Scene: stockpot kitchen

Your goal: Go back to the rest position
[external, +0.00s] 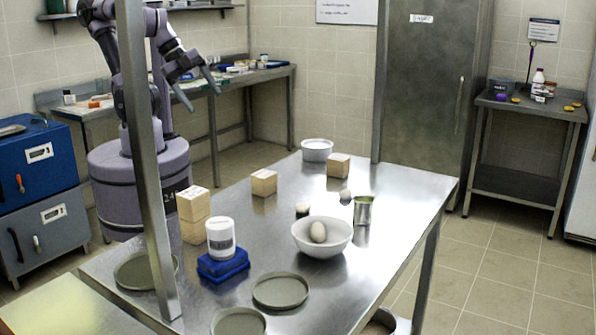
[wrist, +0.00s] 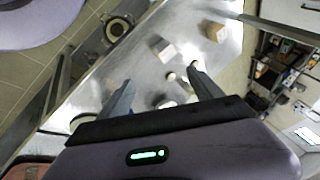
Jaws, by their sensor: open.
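My gripper (external: 203,99) is open and empty, held in the air beyond the far left side of the steel table (external: 345,274), beside the post. In the wrist view, the two fingers of my gripper (wrist: 160,76) are spread apart with nothing held between them. The steel table also shows below in the wrist view (wrist: 136,62), with small blocks on it, tilted in the picture. My gripper touches nothing that I can see.
A metal post (external: 149,150) stands between the camera and my arm. The table holds a white bowl (external: 334,245) with an egg, a metal can (external: 362,210), wooden blocks (external: 264,183), a white jar (external: 220,238) on a blue base and round plates (external: 280,291).

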